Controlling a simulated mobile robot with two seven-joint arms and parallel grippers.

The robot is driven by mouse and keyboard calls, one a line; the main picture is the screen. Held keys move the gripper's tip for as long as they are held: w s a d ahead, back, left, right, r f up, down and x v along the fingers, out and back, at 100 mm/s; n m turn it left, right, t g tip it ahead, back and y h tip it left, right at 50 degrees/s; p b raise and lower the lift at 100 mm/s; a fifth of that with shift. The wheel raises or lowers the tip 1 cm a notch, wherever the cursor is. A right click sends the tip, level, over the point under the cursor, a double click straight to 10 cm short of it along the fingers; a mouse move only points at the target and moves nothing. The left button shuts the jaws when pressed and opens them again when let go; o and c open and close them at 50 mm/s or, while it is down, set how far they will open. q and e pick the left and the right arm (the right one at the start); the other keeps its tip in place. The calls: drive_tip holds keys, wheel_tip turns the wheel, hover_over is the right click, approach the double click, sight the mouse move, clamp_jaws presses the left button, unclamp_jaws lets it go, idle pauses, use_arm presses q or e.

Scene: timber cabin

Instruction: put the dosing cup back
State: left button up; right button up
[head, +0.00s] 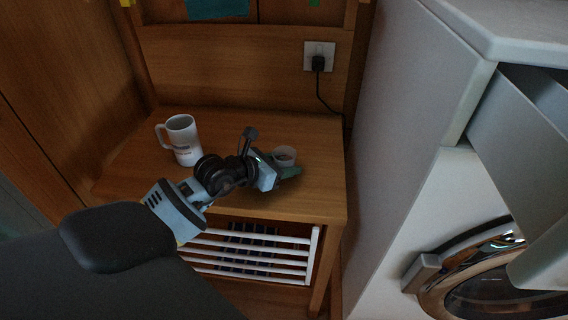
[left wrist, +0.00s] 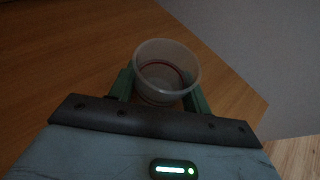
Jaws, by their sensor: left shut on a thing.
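The dosing cup (head: 285,155) is a small translucent cup at the tip of my left gripper (head: 290,171), above or on the right part of the wooden table. In the left wrist view the cup (left wrist: 167,70) sits upright between the two green fingers of the left gripper (left wrist: 160,92), which is shut on it. I cannot tell whether its base touches the tabletop. My right gripper is not in view.
A white mug (head: 184,141) stands on the wooden table (head: 322,186), left of my arm. A white slatted rack (head: 262,262) is under the tabletop. A washing machine (head: 478,258) with an open drawer (head: 524,125) stands to the right. A plug and cord (head: 318,64) hang behind.

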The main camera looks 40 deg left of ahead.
use_arm(q)
drive_tip(key=shift+f, duration=0.15)
drive_tip(key=o, duration=1)
drive_tip(key=shift+s+r, duration=0.1)
drive_tip(key=shift+r, duration=0.15)
drive_tip(key=v, duration=1.1)
drive_tip(key=shift+s+a+r, duration=0.1)
drive_tip(key=shift+s+a, duration=0.05)
drive_tip(key=shift+s, duration=0.25)
